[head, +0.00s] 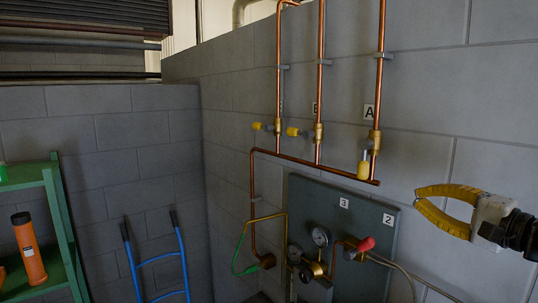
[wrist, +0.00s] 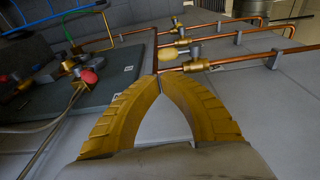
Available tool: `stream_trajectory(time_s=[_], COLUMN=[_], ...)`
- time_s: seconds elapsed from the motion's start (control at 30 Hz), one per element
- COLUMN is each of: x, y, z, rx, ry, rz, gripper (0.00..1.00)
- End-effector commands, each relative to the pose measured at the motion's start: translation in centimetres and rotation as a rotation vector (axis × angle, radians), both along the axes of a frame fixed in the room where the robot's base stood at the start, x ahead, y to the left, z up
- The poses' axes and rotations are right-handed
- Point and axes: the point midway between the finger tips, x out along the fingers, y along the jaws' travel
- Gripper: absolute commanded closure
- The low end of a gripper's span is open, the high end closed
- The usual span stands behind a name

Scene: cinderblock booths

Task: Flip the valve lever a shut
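Valve a is a brass valve (head: 375,138) on the rightmost copper pipe, under the label A (head: 369,111). Its lever has a yellow grip (head: 363,171) and hangs down along the pipe, in line with it. In the wrist view the picture is turned, and the valve body (wrist: 197,65) and its pale yellow grip (wrist: 172,53) show just beyond the fingertips. My gripper (head: 418,195) is to the right of and a little below the lever, apart from it. Its two yellow fingers meet at the tips (wrist: 160,74), with nothing between them.
Two more valves to the left have yellow grips (head: 293,131) (head: 258,126) sticking out sideways across their pipes. Below is a grey panel (head: 382,250) with gauges, a red knob (head: 366,244) and hoses. A green shelf (head: 64,222) and blue hand truck frame (head: 158,258) stand left.

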Motion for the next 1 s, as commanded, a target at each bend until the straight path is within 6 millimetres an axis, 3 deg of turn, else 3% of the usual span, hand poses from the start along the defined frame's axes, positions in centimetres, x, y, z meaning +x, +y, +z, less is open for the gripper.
stream_trajectory(time_s=[0.1, 0.57, 1.0], x=[0.0, 0.9, 8.9], y=[-0.6, -0.2, 3.2], z=[0.9, 0.9, 1.0], rx=[0.012, 0.012, 0.012], ry=[-0.013, -0.013, -0.013], rz=[-0.007, -0.005, -0.003], gripper=[1.0, 1.0, 1.0])
